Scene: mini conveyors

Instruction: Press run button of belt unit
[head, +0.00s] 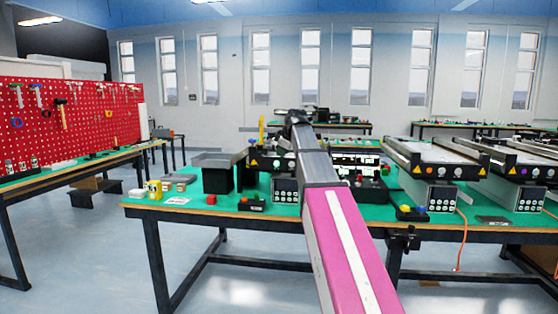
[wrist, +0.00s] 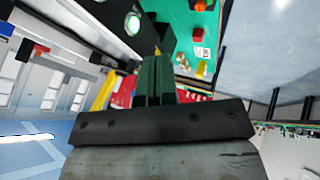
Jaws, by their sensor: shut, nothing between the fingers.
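Several belt units stand on the green-topped table. In the head view, the middle unit (head: 432,196) has a dark front strip with small round buttons (head: 433,170) above a grey control box. The left belt unit (head: 286,190) is partly hidden behind my arm. In the wrist view, a pale, green-tinted round button (wrist: 133,24) sits on a dark housing, up and left of my fingertips. My gripper (wrist: 155,60) is shut and empty, its dark green fingers together. I see a gap in the picture between fingers and button, but cannot judge the depth. The fingertips are hidden in the head view.
A black box with a red button (head: 243,204), a red block (head: 211,199) and a yellow item (head: 155,189) lie on the table's left part. A right belt unit (head: 520,194) stands further along. A red tool board (head: 70,115) is at the far left.

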